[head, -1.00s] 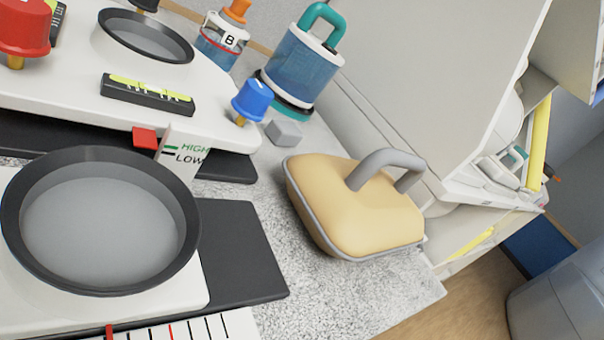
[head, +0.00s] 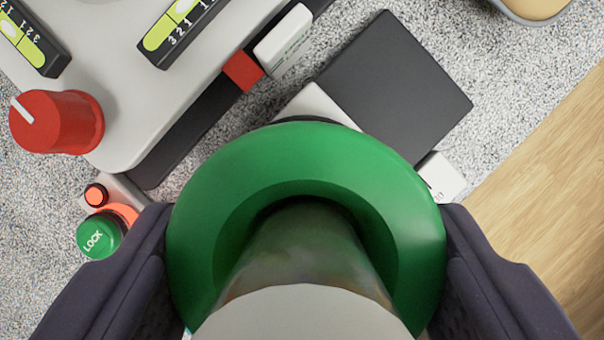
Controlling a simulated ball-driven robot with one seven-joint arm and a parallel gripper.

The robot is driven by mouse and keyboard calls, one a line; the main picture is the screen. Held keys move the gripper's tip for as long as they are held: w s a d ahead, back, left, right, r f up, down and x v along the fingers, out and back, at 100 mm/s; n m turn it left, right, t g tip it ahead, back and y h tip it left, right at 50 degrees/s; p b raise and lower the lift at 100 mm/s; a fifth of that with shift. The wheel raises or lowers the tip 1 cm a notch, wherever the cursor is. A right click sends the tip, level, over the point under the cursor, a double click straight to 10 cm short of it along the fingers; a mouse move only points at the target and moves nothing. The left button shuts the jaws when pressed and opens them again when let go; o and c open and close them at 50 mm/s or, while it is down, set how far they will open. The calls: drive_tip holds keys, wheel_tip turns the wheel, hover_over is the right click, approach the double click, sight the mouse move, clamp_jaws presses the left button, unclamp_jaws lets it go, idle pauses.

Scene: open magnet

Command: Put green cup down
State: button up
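The green cup (head: 300,155) fills the lower middle of the head view, seen from above as a thick, round green rim. My gripper (head: 306,235) has one dark finger against each side of the cup and is shut on it. A mottled cylinder with a pale grey end covers the cup's middle; I cannot tell whether it is part of the cup. The cup hides what lies directly below it. The white edge of a device (head: 315,105) shows just beyond its rim. I cannot tell how high the cup is above it.
A dark square plate (head: 395,85) lies beyond the cup. A white device with a red knob (head: 57,122) stands at upper left. A green LOCK button (head: 100,236) is near my left finger.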

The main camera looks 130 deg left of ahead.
drive_tip(key=shift+f+b, duration=0.65)
drive_tip(key=shift+f, duration=1.6)
drive_tip(key=shift+f, duration=0.1)
drive_tip(key=o, duration=1.3)
drive_tip(key=shift+o, duration=0.2)
